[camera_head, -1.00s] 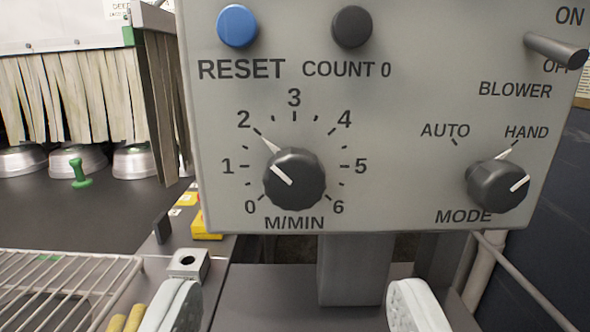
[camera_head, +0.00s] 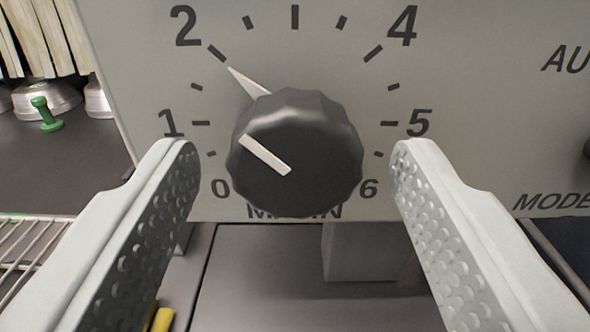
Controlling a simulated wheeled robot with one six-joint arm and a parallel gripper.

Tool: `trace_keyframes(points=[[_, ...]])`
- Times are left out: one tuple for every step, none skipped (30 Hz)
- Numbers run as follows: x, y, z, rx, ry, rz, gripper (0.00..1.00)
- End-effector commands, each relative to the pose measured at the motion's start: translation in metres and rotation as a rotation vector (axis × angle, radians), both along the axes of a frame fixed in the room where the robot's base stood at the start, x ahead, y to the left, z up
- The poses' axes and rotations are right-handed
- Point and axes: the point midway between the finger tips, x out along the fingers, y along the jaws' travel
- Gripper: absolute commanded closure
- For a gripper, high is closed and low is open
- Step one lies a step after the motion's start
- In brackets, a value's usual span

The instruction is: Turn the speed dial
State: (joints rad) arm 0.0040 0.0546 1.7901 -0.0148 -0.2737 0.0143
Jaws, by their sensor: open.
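The speed dial (camera_head: 310,165) is a black ridged knob with a white line on its face, on a grey panel (camera_head: 480,80). Its white pointer (camera_head: 247,82) aims up and left, close to the 2 mark. The scale around it is numbered 0 to 6, and the M/MIN label below is partly hidden by the knob. My gripper (camera_head: 296,165) is open, with one pale, studded finger on each side of the knob in the picture. I see gaps between the knob and both fingertips, and nothing is held.
The mode knob (camera_head: 586,148) is cut off at the right edge. At the left stand metal pans (camera_head: 60,95) and a green knobbed piece (camera_head: 45,113) on a dark surface, below hanging strips. A wire rack (camera_head: 30,245) lies lower left.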

Motion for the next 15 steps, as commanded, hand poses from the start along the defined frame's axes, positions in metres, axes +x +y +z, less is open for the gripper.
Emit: trace_keyframes(points=[[-0.0001,0.0000,0.0001,0.000,0.000,0.000,0.41],[-0.0002,0.0000,0.0001,0.000,0.000,0.000,0.41],[-0.0002,0.0000,0.0001,0.000,0.000,0.000,0.41],[-0.0002,0.0000,0.0001,0.000,0.000,0.000,0.47],[-0.0002,0.0000,0.0001,0.000,0.000,0.000,0.53],[-0.0002,0.0000,0.0001,0.000,0.000,0.000,0.61],[-0.0003,0.0000,0.0001,0.000,0.000,0.000,0.67],[-0.0003,0.0000,0.0001,0.000,0.000,0.000,0.73],[-0.0003,0.0000,0.0001,0.000,0.000,0.000,0.80],[-0.0003,0.0000,0.0001,0.000,0.000,0.000,0.86],[-0.0003,0.0000,0.0001,0.000,0.000,0.000,0.86],[-0.0003,0.0000,0.0001,0.000,0.000,0.000,0.86],[-0.0003,0.0000,0.0001,-0.001,0.000,0.000,0.86],[-0.0003,0.0000,0.0001,-0.002,0.000,0.000,0.86],[-0.0004,-0.0001,0.0001,-0.005,0.000,0.000,0.86]])
